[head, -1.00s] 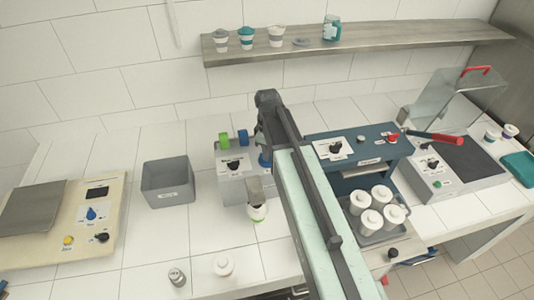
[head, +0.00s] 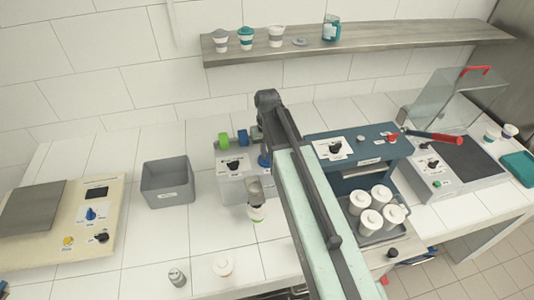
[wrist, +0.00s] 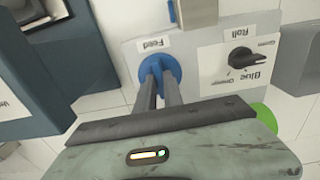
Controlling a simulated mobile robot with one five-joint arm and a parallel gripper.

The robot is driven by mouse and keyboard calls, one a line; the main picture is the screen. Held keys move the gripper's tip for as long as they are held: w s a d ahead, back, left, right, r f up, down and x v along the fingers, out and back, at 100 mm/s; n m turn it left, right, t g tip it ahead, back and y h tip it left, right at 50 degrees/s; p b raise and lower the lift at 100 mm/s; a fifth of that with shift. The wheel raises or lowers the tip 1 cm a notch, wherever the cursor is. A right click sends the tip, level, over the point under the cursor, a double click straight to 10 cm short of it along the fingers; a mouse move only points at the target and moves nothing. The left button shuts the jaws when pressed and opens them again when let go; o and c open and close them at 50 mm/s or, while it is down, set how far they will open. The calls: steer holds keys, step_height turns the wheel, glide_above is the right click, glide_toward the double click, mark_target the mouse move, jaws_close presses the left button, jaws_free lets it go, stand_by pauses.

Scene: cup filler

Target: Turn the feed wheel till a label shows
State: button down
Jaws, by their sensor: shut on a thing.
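The blue feed wheel (wrist: 158,64) is on the face of the grey labelling machine (wrist: 205,75), below a "Feed" tag in the wrist view. My gripper (wrist: 160,80) is shut on the wheel, one finger on each side. In the head view the blue wheel (head: 264,161) shows beside my arm, which hides my fingers. The grey machine (head: 232,188) carries a green roll (head: 223,140) and a blue roll (head: 243,137). A black roll selector knob (wrist: 247,59) sits beside the wheel. I cannot make out a label at the outlet.
A grey bin (head: 167,184) stands on the left, with free counter between.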

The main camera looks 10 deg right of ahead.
steer(key=m, duration=0.3)
steer(key=shift+m, duration=2.2)
steer(key=c, duration=1.5)
jaws_free()
steer(key=shift+o, duration=0.2)
step_height(320, 180, up, 8)
steer(key=p, duration=0.8)
